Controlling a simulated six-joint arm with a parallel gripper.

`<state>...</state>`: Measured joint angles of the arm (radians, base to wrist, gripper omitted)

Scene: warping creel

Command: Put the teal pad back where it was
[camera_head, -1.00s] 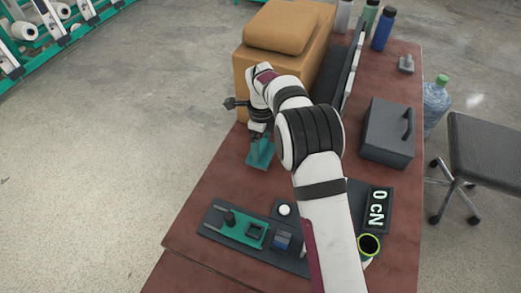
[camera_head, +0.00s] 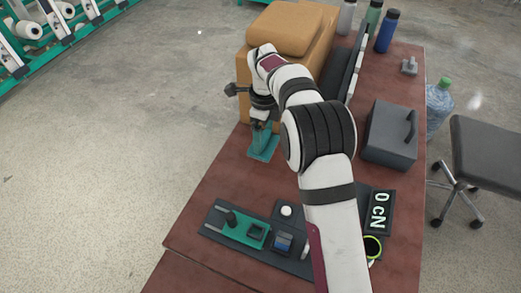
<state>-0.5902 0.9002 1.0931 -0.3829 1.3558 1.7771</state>
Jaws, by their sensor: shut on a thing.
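The teal pad (camera_head: 264,147) is at the left edge of the red-brown table, in front of the tan box. My gripper (camera_head: 262,126) points down and is shut on the pad's upper part. The pad's broad lower part shows below the jaws. I cannot tell whether it touches the table. My wrist and the jaws hide some of its upper part.
A dark fixture with a green block (camera_head: 237,228) lies near the front, beside a "0 cN" display (camera_head: 379,210) and a ringed black cup (camera_head: 372,246). The tan box (camera_head: 283,55) stands behind my gripper. A grey case (camera_head: 388,137) is at right. Table between pad and fixture is clear.

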